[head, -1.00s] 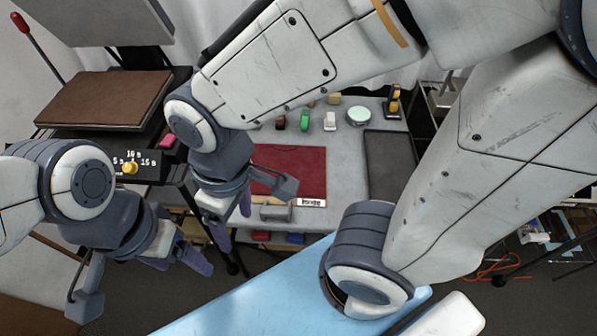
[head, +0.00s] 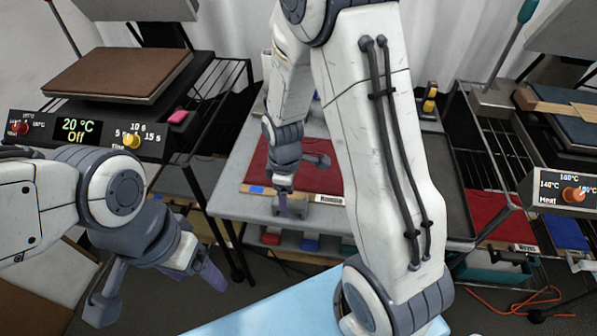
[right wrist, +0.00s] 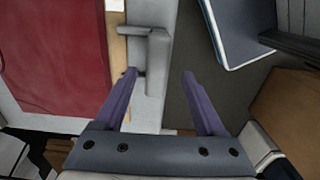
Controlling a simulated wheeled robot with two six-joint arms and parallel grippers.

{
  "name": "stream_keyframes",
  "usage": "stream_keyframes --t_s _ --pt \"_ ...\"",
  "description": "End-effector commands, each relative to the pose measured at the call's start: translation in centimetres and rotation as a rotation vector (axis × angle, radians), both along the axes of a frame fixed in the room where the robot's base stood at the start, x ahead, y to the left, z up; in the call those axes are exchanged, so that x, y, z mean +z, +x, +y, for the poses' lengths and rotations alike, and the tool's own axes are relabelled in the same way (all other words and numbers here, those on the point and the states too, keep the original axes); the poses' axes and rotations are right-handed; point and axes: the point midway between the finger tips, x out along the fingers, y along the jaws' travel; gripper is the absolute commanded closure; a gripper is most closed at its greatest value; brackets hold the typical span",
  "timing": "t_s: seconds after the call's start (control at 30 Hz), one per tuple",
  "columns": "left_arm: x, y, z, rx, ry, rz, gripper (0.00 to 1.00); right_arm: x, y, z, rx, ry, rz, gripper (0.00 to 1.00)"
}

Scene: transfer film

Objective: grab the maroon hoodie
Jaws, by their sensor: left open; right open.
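The maroon cloth (head: 334,180), folded flat, lies on a board on the grey table, with a name label at its front edge. My right arm covers part of it in the head view. It fills the left of the right wrist view (right wrist: 55,55). My right gripper (head: 301,187) is open and empty over the front edge of the board. In the right wrist view its fingers (right wrist: 158,74) stand beside a grey handle-like bracket (right wrist: 157,62), right of the cloth. My left gripper (head: 158,287) is open and empty at the lower left, away from the cloth.
A heat press with a brown pad (head: 118,77) and a dial panel stands at left on a black rack. A second press (head: 567,190) stands at right. A red cloth (head: 492,214) and a blue cloth (head: 568,233) lie on the right rack. A dark tray (head: 437,170) lies right of my arm.

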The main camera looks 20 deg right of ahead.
Motion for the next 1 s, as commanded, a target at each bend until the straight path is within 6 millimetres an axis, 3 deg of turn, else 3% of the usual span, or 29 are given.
stream_keyframes --t_s 0.37,0.67,0.87,1.0 --pt "-0.2 0.0 0.0 0.0 0.0 0.0 0.23 -4.8 0.1 -0.6 -0.001 0.0 0.004 0.28" --pt "-0.2 0.0 0.0 0.0 0.0 0.0 0.23 -5.2 0.2 -0.5 -0.001 0.001 -0.001 0.28" --pt "-0.2 0.0 0.0 0.0 0.0 0.0 0.23 -5.2 0.2 -0.5 -0.001 0.0 0.0 1.0" --pt "-0.2 0.0 0.0 0.0 0.0 0.0 0.23 -5.2 0.3 -0.5 -0.001 0.001 -0.003 1.0"
